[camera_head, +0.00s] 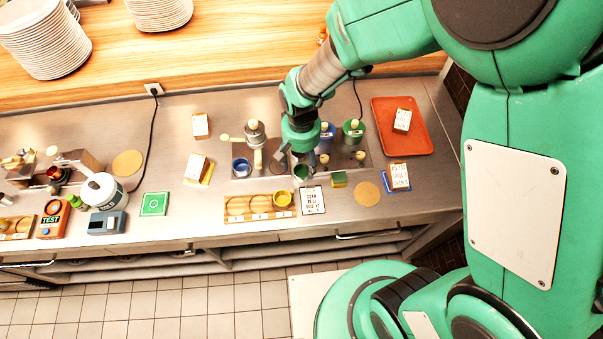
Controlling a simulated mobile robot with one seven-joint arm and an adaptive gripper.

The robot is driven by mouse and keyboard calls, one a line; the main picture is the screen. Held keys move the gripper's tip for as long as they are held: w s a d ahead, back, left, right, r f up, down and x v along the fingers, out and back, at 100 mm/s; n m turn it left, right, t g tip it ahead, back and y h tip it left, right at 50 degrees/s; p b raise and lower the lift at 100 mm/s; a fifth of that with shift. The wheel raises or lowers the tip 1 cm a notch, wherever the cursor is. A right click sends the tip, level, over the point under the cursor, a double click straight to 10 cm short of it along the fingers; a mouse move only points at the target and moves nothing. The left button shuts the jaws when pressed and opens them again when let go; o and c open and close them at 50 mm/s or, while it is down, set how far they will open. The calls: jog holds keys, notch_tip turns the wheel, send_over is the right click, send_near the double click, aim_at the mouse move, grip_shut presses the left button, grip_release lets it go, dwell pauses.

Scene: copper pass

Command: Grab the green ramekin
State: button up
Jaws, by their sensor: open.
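The green ramekin (300,174) is a small dark green round cup on the steel counter (190,225). My gripper (296,160) points down from above, right at the ramekin's back edge in the picture, and partly hides it. The gripper is open. I cannot tell from this view whether the fingers are around the ramekin or just above it.
A yellow ramekin (283,199) sits in a wooden holder (237,205) in front. A blue ramekin (241,167) stands left. A printed card (313,201) and a green-yellow sponge (339,179) lie close by. Blue (325,141) and green (353,132) containers stand behind right.

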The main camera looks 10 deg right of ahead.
aim_at(302, 175)
jog(key=shift+f+b, duration=0.45)
jog(key=shift+f, duration=1.9)
jog(key=c, duration=1.3)
